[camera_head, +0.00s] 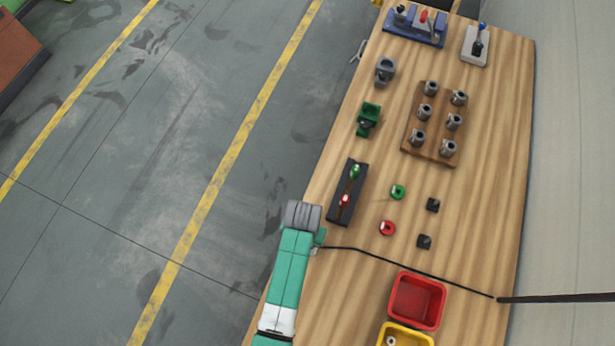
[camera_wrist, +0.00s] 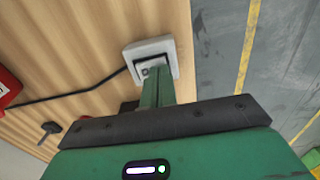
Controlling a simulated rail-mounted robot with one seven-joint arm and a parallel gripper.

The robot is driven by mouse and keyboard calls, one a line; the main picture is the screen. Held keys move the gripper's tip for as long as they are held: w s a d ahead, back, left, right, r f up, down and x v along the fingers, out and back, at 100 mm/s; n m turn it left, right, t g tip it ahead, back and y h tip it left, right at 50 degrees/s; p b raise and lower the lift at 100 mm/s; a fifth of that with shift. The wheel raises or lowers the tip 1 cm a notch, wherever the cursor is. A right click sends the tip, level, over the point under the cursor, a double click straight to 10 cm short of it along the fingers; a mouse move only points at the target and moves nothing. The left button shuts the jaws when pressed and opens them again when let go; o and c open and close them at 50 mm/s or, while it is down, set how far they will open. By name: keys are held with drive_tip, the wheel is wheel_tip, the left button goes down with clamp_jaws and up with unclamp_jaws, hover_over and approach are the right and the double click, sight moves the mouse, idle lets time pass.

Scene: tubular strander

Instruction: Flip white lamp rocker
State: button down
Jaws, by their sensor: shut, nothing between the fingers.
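The lamp rocker switch (camera_wrist: 163,46) shows in the wrist view as a square white frame with a dark inner border and a light, marked centre, on the wooden table. My gripper (camera_wrist: 157,74) is shut, with nothing held. Its green fingertips reach over the near part of the switch and hide some of its centre. I cannot tell whether they touch it. In the head view my gripper (camera_head: 320,237) is at the table's left edge, and the arm hides the switch.
A black cable (camera_head: 410,266) runs right across the table. A red bin (camera_head: 416,300) and a yellow bin (camera_head: 405,336) stand at the lower right. A dark lever panel (camera_head: 347,192) is just above my gripper, with green (camera_head: 398,192) and red (camera_head: 387,228) rings to its right.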

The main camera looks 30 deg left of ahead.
wheel_tip(320, 180, up, 6)
drive_tip(key=p, duration=0.6)
drive_tip(key=shift+r, duration=0.2)
drive_tip(key=shift+w+r, duration=0.1)
drive_tip(key=w+r+t+y, duration=0.1)
drive_tip(key=w+r+t, duration=0.6)
drive_tip(key=w+r, duration=1)
drive_tip(key=w+d+r+m+t, duration=0.1)
drive_tip(key=w+d+r+t, duration=0.15)
drive_tip(key=r, duration=0.95)
drive_tip(key=w+d+r+t, duration=0.1)
drive_tip(key=r+t, duration=0.3)
drive_tip(key=r, duration=0.7)
drive_tip(key=s+d+r+t, duration=0.2)
drive_tip(key=r+t, duration=0.1)
drive_tip(key=r, duration=0.8)
drive_tip(key=s+d+r+t, duration=0.2)
drive_tip(key=r+t, duration=0.1)
drive_tip(key=r, duration=0.8)
drive_tip(key=s+d+r+t, duration=0.3)
drive_tip(key=s+r+t, duration=0.2)
drive_tip(key=s+r, duration=0.6)
wheel_tip(320, 180, up, 4)
drive_tip(key=shift+s+d+f+h, duration=0.1)
drive_tip(key=shift+s+d+h, duration=0.1)
drive_tip(key=shift+h, duration=0.1)
